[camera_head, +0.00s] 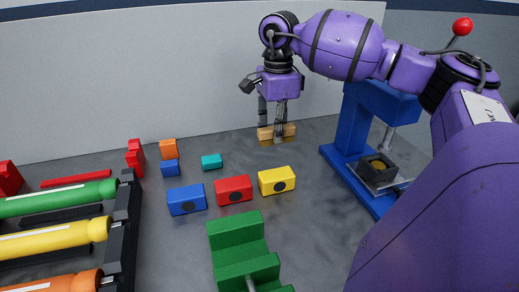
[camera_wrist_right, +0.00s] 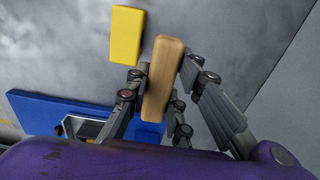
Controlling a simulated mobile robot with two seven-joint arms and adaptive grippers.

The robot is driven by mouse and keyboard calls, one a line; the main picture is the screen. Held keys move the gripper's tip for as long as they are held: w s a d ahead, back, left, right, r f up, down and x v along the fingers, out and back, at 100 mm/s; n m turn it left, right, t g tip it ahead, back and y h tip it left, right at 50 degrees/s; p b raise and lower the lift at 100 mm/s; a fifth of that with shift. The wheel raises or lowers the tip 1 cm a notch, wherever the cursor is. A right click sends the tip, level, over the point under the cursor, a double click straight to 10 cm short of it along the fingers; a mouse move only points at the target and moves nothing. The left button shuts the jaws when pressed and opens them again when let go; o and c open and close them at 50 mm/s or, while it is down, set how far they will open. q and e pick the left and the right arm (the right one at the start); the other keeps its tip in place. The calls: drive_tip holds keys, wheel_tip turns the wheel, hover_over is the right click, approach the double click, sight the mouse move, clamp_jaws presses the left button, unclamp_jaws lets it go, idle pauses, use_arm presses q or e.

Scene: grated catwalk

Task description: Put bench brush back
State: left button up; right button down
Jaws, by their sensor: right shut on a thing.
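The bench brush (camera_head: 289,129), seen as a tan wooden bar, is at the back of the table close to the wall. My right gripper (camera_head: 275,128) points down over it and is shut on it. In the right wrist view the brush's wooden body (camera_wrist_right: 163,75) sits lengthwise between the fingers (camera_wrist_right: 160,95). Its bristles are not visible. I cannot tell whether it rests on the table or is just above it. My left gripper is not in view.
Blue (camera_head: 187,200), red (camera_head: 234,190) and yellow (camera_head: 277,181) blocks stand in front of the brush. A green stepped block (camera_head: 237,235) is nearer. A blue press (camera_head: 350,150) stands right. Coloured tubes (camera_head: 55,238) lie in a rack at left.

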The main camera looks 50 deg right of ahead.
hover_over(260, 157)
drive_tip(key=f, duration=0.6)
drive_tip(key=shift+s+a+f, duration=0.1)
drive_tip(key=shift+s+f, duration=0.15)
drive_tip(key=shift+f, duration=0.05)
drive_tip(key=shift+w+f, duration=0.15)
drive_tip(key=shift+f, duration=0.8)
drive_tip(key=shift+w+f, duration=0.1)
drive_tip(key=shift+f, duration=0.8)
drive_tip(key=shift+f, duration=0.1)
drive_tip(key=c, duration=2)
unclamp_jaws()
drive_tip(key=shift+f, duration=0.15)
drive_tip(key=o, duration=0.5)
drive_tip(key=shift+c, duration=0.2)
wheel_tip(260, 157, up, 12)
drive_tip(key=shift+r, duration=0.25)
